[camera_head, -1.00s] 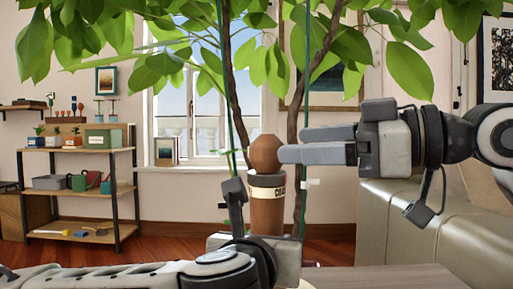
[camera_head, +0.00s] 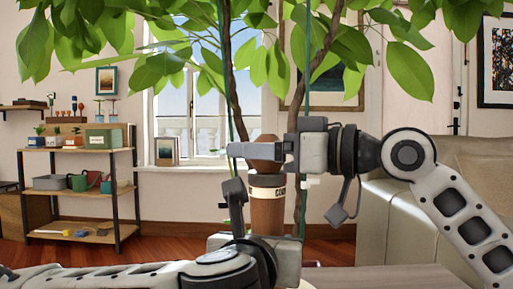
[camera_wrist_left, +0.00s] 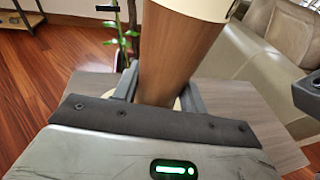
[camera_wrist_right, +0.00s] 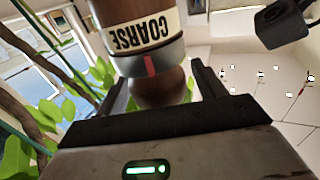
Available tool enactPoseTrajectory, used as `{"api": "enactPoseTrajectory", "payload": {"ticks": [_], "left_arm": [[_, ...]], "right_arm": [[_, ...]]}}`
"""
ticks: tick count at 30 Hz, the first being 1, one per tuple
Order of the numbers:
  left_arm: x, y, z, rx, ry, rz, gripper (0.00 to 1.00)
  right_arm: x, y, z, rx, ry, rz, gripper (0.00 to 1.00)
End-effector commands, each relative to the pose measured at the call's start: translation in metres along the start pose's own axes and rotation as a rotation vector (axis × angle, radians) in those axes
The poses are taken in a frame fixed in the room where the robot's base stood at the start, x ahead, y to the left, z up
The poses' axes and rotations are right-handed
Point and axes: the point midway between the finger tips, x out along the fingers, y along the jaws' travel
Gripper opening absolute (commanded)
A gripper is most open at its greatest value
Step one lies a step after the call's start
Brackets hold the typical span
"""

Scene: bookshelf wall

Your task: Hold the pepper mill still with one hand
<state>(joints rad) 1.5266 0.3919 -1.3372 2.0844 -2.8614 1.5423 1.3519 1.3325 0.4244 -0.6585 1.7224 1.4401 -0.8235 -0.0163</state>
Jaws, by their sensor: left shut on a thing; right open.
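The brown pepper mill (camera_head: 267,213) stands upright at the middle of the head view, with a pale label band and a rounded top knob (camera_head: 264,149). My left gripper (camera_head: 262,222) is shut on the mill's lower body, which also fills the middle of the left wrist view (camera_wrist_left: 172,55). My right gripper (camera_head: 262,150) is open at the height of the knob, with its fingers on either side of it. In the right wrist view the knob (camera_wrist_right: 160,88) sits between the fingers, and the label reads "COARSE" (camera_wrist_right: 140,32).
A grey-brown table top (camera_head: 385,279) lies below the mill. A leafy plant (camera_head: 235,80) rises behind it. A sofa (camera_head: 400,225) stands at the right, and a shelf with pots and tools (camera_head: 80,190) stands at the far left.

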Motion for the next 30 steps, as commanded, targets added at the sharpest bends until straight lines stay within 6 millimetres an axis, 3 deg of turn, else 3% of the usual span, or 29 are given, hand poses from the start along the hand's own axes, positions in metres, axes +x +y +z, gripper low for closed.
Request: {"api": "enactPoseTrajectory", "payload": {"ticks": [11, 16, 17, 30], "left_arm": [[0.0012, 0.0001, -0.0064, 0.003, 0.016, 0.002, 0.11], [0.0012, 0.0001, -0.0064, 0.003, 0.016, 0.002, 0.11], [0.0012, 0.0001, -0.0064, 0.003, 0.016, 0.002, 0.11], [0.0013, 0.0002, -0.0063, 0.003, 0.016, 0.002, 0.11]], "right_arm": [[0.0075, -0.0002, 0.0005, -0.001, 0.0, 0.0, 0.69], [0.0073, -0.0003, 0.0005, -0.001, 0.0, 0.0, 0.28], [0.0073, -0.0003, 0.0005, -0.001, 0.0, 0.0, 0.25], [0.0077, -0.0001, 0.0016, -0.005, -0.008, 0.092, 0.25]]}}
